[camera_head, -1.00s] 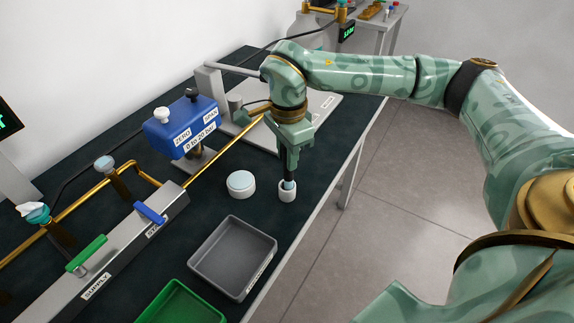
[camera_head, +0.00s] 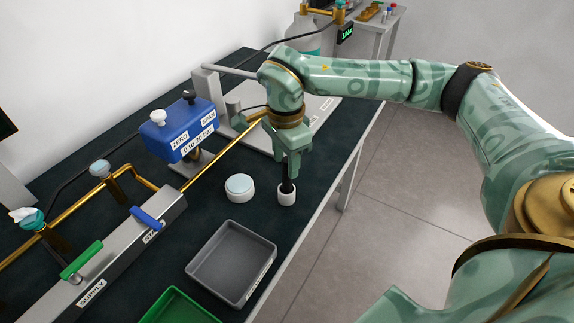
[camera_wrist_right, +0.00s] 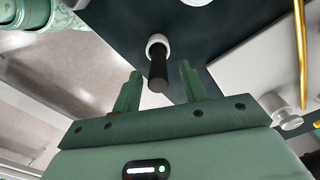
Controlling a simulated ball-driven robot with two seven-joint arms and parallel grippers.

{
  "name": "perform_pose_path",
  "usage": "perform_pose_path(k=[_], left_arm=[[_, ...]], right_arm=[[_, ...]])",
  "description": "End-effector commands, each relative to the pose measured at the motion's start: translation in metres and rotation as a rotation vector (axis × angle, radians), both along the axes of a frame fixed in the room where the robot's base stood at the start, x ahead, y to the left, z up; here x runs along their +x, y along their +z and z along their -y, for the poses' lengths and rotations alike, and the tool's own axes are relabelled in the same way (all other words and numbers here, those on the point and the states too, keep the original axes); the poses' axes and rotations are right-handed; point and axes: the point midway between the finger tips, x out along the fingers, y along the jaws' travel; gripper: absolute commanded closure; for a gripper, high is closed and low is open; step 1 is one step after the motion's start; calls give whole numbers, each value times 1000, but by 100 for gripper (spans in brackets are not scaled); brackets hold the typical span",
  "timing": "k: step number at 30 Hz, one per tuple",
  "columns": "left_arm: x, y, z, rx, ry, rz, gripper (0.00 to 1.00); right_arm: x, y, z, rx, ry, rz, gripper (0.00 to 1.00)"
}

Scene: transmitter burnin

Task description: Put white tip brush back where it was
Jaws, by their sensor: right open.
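A black-handled brush (camera_head: 287,185) stands in a small white cup (camera_head: 286,198) near the right edge of the dark bench. Its tip is hidden inside the cup. My right gripper (camera_head: 290,162) is directly above, around the upper handle. In the right wrist view, the black handle (camera_wrist_right: 158,70) rises from the white cup (camera_wrist_right: 158,42) between two spread fingers (camera_wrist_right: 160,85), with a gap on each side. My left gripper is not in view.
A round white tub (camera_head: 239,189) stands left of the cup. A grey tray (camera_head: 250,287) and a green tray (camera_head: 172,297) lie nearer. A blue gauge block (camera_head: 180,128) and a metal manifold (camera_head: 165,220) stand on the left.

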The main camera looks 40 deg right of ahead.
Motion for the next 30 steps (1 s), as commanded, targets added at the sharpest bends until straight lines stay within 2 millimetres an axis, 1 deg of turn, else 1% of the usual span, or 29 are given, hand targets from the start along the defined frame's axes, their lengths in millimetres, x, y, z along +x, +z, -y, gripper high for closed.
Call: perform_pose_path(k=[1,3,6,9,12,15,18,30], left_arm=[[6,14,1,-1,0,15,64],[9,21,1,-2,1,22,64],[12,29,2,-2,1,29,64],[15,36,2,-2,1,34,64],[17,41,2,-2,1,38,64],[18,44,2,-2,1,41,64],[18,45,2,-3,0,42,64],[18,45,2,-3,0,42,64]], right_arm=[[4,26,-4,0,2,13,57],[6,46,-6,0,2,11,57],[6,74,-5,0,1,11,57],[6,98,-6,-1,2,8,57],[6,116,-6,0,1,6,57],[6,128,-6,1,3,5,57],[6,134,-6,0,2,3,57],[6,135,-6,0,2,1,57]])
